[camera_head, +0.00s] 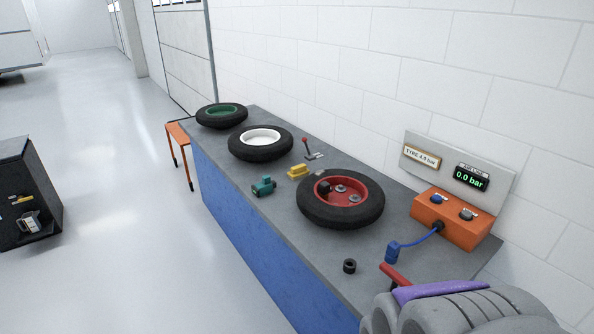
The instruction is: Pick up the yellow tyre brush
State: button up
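A small yellow block-like item (299,171), which looks like the yellow tyre brush, lies on the grey bench top (232,166). It sits between the white-rimmed tyre (261,138) and the red-rimmed tyre (341,190), behind a small teal tool (263,187). Nothing covers it and nothing holds it. Its bristles are too small to make out. A rounded grey shape with a purple strip fills the bottom right corner; I cannot tell whether it is part of my arm.
A green-rimmed tyre (222,114) lies at the far end. A red-knobbed lever (307,149) stands behind the yellow item. An orange air-line box (451,219), blue connector (393,252) and black ring (349,266) are nearer. A dark shelf unit (18,180) stands left; the floor between is clear.

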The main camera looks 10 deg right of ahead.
aim_at(299, 172)
jog(key=z, duration=0.35)
jog(key=i+j+z, duration=0.45)
jog(key=j, duration=0.15)
jog(key=i+j+z, duration=0.3)
jog(key=j+z, duration=0.15)
jog(key=j, duration=0.25)
jog(key=i+j, duration=0.15)
jog(key=j, duration=0.25)
jog(key=i+j, duration=0.1)
jog(key=j, duration=0.25)
jog(key=i+j, duration=0.15)
jog(key=j, duration=0.25)
jog(key=i+j+z, duration=0.1)
jog(key=j, duration=0.3)
jog(key=i+j, duration=0.15)
jog(key=j, duration=0.2)
jog(key=i+j, duration=0.1)
jog(key=j, duration=0.3)
jog(key=i+j, duration=0.15)
jog(key=j, duration=0.25)
